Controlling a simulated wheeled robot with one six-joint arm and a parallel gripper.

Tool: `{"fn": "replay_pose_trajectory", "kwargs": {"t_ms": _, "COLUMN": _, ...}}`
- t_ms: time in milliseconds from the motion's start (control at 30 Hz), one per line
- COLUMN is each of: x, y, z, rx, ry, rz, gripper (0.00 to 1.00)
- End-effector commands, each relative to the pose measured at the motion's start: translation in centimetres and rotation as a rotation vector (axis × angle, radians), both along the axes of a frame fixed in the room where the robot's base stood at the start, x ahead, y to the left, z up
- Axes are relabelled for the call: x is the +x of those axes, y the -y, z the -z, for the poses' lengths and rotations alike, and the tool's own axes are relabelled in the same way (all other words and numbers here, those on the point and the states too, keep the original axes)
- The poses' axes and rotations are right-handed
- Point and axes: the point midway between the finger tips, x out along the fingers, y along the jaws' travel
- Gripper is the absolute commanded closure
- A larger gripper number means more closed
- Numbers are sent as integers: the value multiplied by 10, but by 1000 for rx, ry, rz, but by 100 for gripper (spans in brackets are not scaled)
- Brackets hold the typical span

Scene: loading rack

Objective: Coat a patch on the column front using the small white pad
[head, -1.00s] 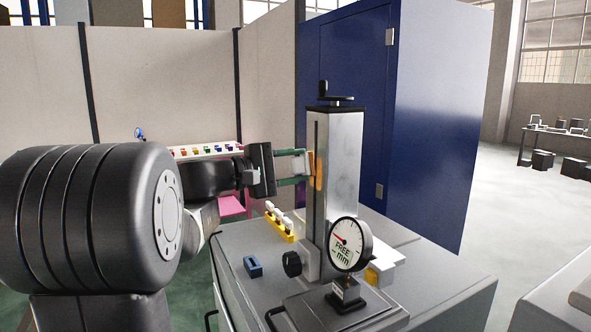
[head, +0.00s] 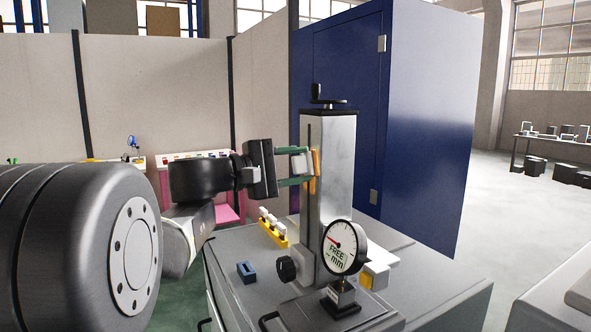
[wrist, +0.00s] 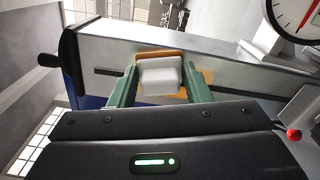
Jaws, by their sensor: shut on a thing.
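My gripper (head: 304,165) is shut on the small white pad (head: 298,164), which sits between its green fingers. The pad also shows in the wrist view (wrist: 160,78), with an orange edge on its far side. The pad is at the front of the upright metal column (head: 338,175); whether it touches or stands just off is hard to tell. The pad hides part of the column front.
A dial gauge (head: 343,247) stands low at the column's front, with a black knob (head: 287,268) beside it. A yellow holder (head: 273,229) with white pieces and a blue block (head: 247,272) sit on the grey bench. A crank (head: 327,98) tops the column. A blue cabinet (head: 430,120) stands behind.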

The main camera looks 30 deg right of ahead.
Motion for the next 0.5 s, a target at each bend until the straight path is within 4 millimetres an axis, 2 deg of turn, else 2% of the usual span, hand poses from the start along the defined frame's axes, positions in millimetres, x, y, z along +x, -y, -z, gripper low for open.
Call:
{"fn": "replay_pose_trajectory", "kwargs": {"t_ms": 167, "x": 5, "y": 0, "z": -2, "rx": 0, "ry": 0, "rz": -1, "gripper": 74}}
{"fn": "replay_pose_trajectory", "kwargs": {"t_ms": 500, "x": 34, "y": 5, "z": -2, "rx": 0, "ry": -1, "rz": -1, "gripper": 74}}
